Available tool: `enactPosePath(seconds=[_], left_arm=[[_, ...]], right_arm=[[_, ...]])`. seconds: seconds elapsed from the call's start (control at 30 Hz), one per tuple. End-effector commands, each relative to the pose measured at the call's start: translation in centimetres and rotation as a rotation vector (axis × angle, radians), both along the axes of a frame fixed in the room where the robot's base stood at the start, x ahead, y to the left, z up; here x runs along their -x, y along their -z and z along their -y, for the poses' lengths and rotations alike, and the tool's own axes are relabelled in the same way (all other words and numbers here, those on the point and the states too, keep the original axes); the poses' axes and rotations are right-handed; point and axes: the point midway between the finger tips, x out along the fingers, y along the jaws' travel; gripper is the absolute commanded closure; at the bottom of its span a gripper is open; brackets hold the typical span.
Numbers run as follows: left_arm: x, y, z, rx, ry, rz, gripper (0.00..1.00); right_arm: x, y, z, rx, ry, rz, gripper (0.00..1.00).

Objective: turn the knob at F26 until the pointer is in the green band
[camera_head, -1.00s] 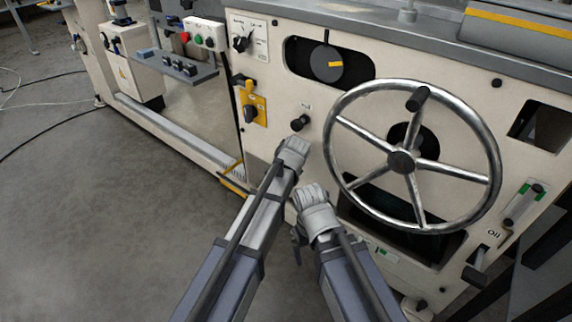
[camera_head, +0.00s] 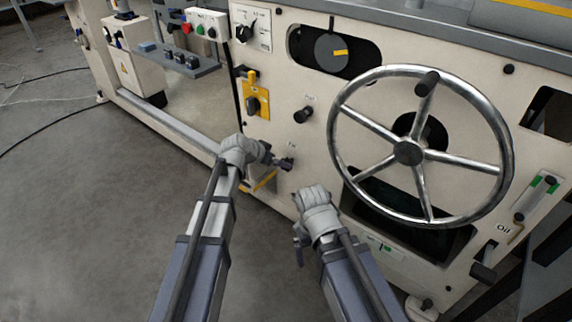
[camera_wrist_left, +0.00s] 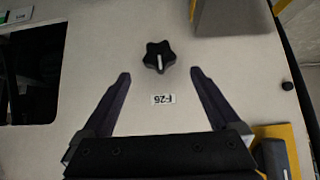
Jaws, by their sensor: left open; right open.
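The knob at F26 is a black lobed knob with a white line, on the cream panel above its upside-down label in the left wrist view (camera_wrist_left: 159,57). In the head view the knob (camera_head: 287,164) sits low on the panel, left of the handwheel. My left gripper (camera_head: 270,158) is at the knob. In the left wrist view its open fingers (camera_wrist_left: 160,75) point to either side of the knob, which shows just beyond the tips with nothing held. My right gripper (camera_head: 312,207) is open, lower right of the knob. A small strip with green (camera_head: 384,249) lies under the wheel; no pointer is readable on it.
The large spoked handwheel (camera_head: 340,130) stands out from the panel on the right. Another black knob (camera_head: 303,115) is above the F26 knob. A yellow-plated switch (camera_head: 256,102) is up to the left. An oil gauge (camera_head: 535,200) is at far right. Floor at left is open.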

Motion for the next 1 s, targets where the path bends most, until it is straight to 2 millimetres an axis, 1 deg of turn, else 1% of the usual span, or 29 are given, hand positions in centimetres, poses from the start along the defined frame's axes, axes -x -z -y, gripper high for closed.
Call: enactPosePath(seconds=[0.27,0.5,0.6,0.93,1.0], left_arm=[[-1.4,2.1,1.0,-0.003,0.002,0.000,0.04],[-3.6,4.7,2.5,-0.002,0.001,0.000,0.04],[-4.2,5.4,3.0,-0.002,0.001,0.000,0.04],[-4.4,5.5,3.3,-0.002,0.000,-0.001,0.04],[-4.4,5.5,3.2,-0.002,0.000,-0.001,0.12]], right_arm=[[0.0,2.0,0.0,0.000,0.000,0.001,0.04],[-0.1,4.7,0.0,-0.001,0.000,0.003,0.04],[-0.1,5.4,0.0,-0.001,0.000,0.003,0.04],[-0.1,5.4,0.0,-0.001,0.000,0.004,0.04],[-0.1,5.4,0.0,-0.001,0.000,0.004,0.04]])
